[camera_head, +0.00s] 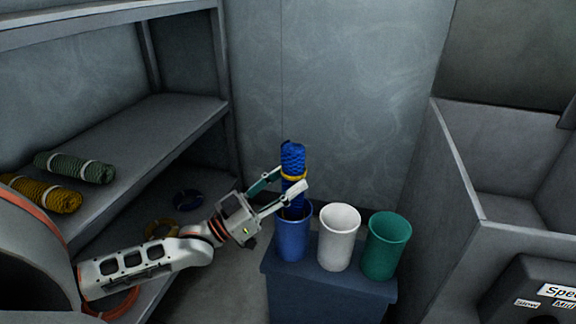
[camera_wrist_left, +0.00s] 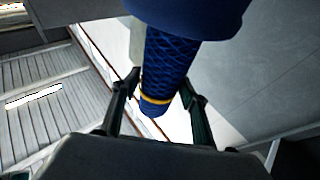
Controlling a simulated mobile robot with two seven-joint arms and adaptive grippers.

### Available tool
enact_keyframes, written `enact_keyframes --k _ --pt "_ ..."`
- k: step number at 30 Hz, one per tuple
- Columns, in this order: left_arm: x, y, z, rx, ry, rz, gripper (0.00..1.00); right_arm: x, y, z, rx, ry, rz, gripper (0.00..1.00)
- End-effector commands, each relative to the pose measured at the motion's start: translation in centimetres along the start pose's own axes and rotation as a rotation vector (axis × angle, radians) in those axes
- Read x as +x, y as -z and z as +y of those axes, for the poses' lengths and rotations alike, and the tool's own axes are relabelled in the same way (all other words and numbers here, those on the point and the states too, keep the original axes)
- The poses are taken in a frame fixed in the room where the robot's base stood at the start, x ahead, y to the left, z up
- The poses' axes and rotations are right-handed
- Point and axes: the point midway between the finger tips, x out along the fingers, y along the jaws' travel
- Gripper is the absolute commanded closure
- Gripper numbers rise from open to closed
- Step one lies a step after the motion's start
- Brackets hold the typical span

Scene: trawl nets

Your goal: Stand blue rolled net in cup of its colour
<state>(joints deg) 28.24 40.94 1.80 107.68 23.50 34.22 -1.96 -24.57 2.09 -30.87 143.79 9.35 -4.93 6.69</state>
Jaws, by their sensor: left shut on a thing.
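The blue rolled net (camera_head: 292,160) stands upright with a yellow band around it. My left gripper (camera_head: 291,181) is shut on it near the band. The net's lower end is inside the mouth of the blue cup (camera_head: 293,238); how deep it reaches is hidden by the cup wall. In the left wrist view the blue cup (camera_wrist_left: 190,12) is at the top edge and overlaps the net (camera_wrist_left: 168,65), with the left gripper's fingers (camera_wrist_left: 160,97) on both sides of it. My right gripper is not in view.
A white cup (camera_head: 339,240) and a green cup (camera_head: 386,248) stand right of the blue cup on a blue-grey stand (camera_head: 330,298). A green net (camera_head: 75,167) and a yellow net (camera_head: 42,194) lie on the left shelf. A grey bin (camera_head: 450,165) is at right.

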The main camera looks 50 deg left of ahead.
Motion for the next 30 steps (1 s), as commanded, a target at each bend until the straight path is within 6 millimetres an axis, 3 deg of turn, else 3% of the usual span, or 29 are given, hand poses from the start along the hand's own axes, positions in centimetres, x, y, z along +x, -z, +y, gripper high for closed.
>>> enact_keyframes --k 6,7,9,22,30 --pt "0.1 0.2 0.0 0.0 0.0 0.006 0.93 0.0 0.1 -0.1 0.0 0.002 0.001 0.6" --pt "0.1 0.2 0.0 0.0 0.0 0.006 0.54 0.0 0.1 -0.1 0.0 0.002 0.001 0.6" --pt "0.1 0.2 0.0 0.0 0.0 0.005 0.37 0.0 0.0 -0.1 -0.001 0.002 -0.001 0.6" --pt "0.2 0.5 0.0 -0.001 0.0 0.0 0.37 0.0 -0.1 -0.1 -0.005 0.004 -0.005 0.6" --pt "1.9 4.7 0.0 0.001 -0.001 0.004 0.37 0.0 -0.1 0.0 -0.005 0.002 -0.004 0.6"
